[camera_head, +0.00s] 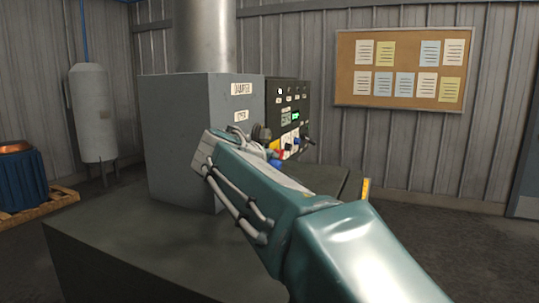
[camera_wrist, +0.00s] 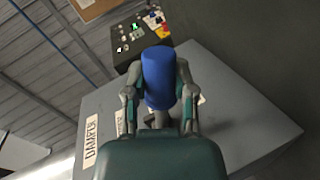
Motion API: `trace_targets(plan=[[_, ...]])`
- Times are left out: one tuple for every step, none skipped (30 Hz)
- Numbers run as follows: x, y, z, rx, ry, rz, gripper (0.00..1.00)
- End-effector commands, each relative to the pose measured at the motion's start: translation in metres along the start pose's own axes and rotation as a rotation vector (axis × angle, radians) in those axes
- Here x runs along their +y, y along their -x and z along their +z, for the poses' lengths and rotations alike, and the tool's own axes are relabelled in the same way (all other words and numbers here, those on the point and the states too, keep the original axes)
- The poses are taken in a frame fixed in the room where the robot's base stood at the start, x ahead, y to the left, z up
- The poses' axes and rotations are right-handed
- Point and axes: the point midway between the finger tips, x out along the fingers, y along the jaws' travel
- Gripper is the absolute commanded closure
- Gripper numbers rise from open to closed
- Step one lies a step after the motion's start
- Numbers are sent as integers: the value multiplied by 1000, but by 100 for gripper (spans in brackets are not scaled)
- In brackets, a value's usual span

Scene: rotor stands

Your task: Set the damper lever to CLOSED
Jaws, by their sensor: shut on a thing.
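The grey damper box (camera_head: 180,130) stands on a dark bench, with a DAMPER label (camera_head: 241,88) and a smaller label (camera_head: 241,116) below it that seems to read OPEN. The damper lever's blue grip (camera_wrist: 158,78) sits between the two fingers of my gripper (camera_wrist: 159,88) in the wrist view. The fingers are shut on it from both sides. In the head view my gripper (camera_head: 266,147) is at the box's right front, and my arm hides most of the lever. A second pale label (camera_wrist: 201,100) shows partly behind the right finger.
A dark control panel (camera_head: 288,100) with knobs and a lit green display stands right behind the box. A metal duct (camera_head: 205,35) rises from the box. The bench top (camera_head: 110,235) is clear at the left. A cork board (camera_head: 398,68) hangs on the wall.

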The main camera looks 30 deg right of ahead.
Motion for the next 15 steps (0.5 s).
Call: trace_targets(plan=[[-5,-2,2,4,-26,-7,100],[-7,-3,2,8,-43,-9,100],[-9,-3,2,16,-66,-11,100],[-10,-4,1,21,-83,-13,100],[-11,-4,1,25,-97,-14,100],[-13,-5,1,31,-115,-16,100],[-14,-5,1,35,-127,-18,100],[-16,-6,1,38,-138,-19,100],[-17,-6,1,42,-152,-20,100],[-17,-6,0,44,-160,-21,100],[-18,-6,0,47,-168,-22,100],[-19,-7,0,49,-178,-23,100],[-19,-7,0,51,-183,-23,100],[-20,-7,0,53,-187,-24,100],[-20,-7,0,55,-193,-25,100]])
